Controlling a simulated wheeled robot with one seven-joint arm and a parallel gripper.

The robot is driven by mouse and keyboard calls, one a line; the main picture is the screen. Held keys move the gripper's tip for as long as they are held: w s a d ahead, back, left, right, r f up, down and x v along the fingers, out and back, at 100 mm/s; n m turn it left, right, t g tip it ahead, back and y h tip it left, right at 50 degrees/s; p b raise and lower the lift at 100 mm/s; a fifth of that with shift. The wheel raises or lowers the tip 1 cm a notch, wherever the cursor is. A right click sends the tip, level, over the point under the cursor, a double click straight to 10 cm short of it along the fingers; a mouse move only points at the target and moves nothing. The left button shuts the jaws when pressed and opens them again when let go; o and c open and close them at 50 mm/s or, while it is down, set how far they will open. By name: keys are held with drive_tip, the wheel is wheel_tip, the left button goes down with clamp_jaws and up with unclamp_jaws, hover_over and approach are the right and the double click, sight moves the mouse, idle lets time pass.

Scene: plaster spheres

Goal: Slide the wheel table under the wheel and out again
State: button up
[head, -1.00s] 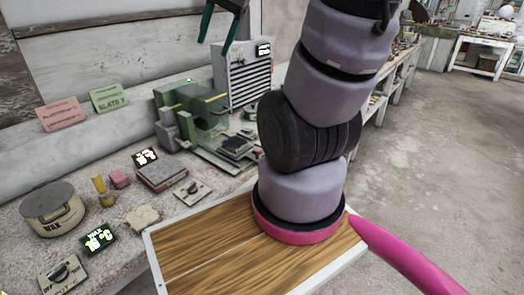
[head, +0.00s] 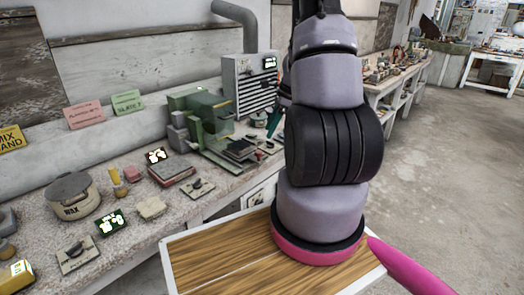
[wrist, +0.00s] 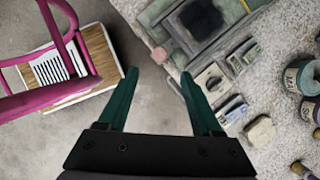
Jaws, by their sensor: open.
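The green machine (head: 205,120) stands on the bench against the wall. A flat table with a dark plate (head: 238,148) sits low at its front right, and I take it for the wheel table. The wheel itself I cannot make out clearly. In the wrist view the machine (wrist: 235,12) is at the top, with a dark block (wrist: 200,18) on it. My gripper (wrist: 160,74) is open and empty, its green fingers pointing toward the bench edge and floor, apart from the machine. In the head view one green finger (head: 274,120) shows beside my arm, right of the machine.
A grey vented box (head: 250,85) stands behind the machine. Bare floor (head: 430,160) is free on the right.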

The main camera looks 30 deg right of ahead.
sight(259, 151)
drive_tip(key=x, duration=0.9)
drive_tip(key=shift+f, duration=0.3)
clamp_jaws()
drive_tip(key=shift+w, duration=0.1)
idle(0.9)
